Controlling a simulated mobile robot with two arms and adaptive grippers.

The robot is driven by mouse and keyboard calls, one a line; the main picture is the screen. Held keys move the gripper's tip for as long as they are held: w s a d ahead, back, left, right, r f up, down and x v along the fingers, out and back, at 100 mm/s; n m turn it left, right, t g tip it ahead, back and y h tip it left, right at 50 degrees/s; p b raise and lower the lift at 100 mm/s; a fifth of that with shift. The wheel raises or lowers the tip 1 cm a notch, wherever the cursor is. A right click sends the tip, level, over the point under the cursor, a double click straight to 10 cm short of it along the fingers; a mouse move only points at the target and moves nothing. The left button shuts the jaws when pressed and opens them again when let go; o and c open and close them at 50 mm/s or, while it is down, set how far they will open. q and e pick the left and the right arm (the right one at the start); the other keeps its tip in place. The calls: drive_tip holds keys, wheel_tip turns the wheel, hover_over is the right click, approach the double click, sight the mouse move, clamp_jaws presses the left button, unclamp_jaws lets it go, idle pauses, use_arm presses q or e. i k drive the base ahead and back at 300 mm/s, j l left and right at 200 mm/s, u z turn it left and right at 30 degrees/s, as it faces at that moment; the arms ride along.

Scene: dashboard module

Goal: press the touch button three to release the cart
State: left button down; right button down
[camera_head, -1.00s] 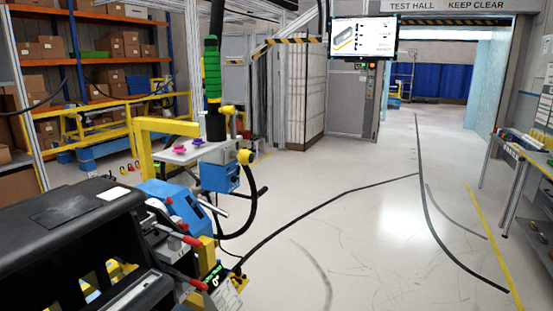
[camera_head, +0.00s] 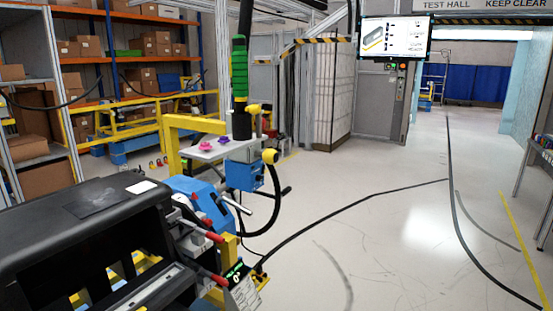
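A black dashboard module (camera_head: 85,225) sits at the lower left, held by a blue and yellow fixture (camera_head: 196,199). A small dark display with green digits (camera_head: 236,272) is on the fixture's lower right side. A wall-mounted screen (camera_head: 394,38) hangs at the upper middle, with a control panel (camera_head: 392,88) below it showing small coloured lights. I cannot make out a touch button three in this view. The cart is not clearly told apart from the fixture. Neither of my grippers is in view.
A vertical green and black handling arm (camera_head: 240,80) with a blue box (camera_head: 244,175) and hanging cable stands beside the module. Black lines (camera_head: 350,215) run over the floor. The floor at middle right is open. Shelves with boxes (camera_head: 130,47) stand back left, and a table (camera_head: 539,155) at right.

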sight(270, 157)
drive_tip(key=i+l+u, duration=0.1)
drive_tip(key=i+l, duration=0.15)
drive_tip(key=i+l+u, duration=0.1)
drive_tip(key=i+l, duration=0.15)
drive_tip(key=l, duration=0.15)
drive_tip(key=i+l+u, duration=0.1)
drive_tip(key=l, duration=0.25)
drive_tip(key=i+l+u, duration=0.1)
drive_tip(key=i+l, duration=0.25)
drive_tip(key=i+l+u, duration=0.1)
drive_tip(key=l, duration=0.25)
drive_tip(key=i+l+u, duration=0.1)
drive_tip(key=i+l, duration=0.15)
drive_tip(key=l, duration=0.15)
drive_tip(key=i+l+u, duration=0.15)
drive_tip(key=l, duration=0.3)
drive_tip(key=i+l+u, duration=0.1)
drive_tip(key=l, duration=0.3)
drive_tip(key=i, duration=0.1)
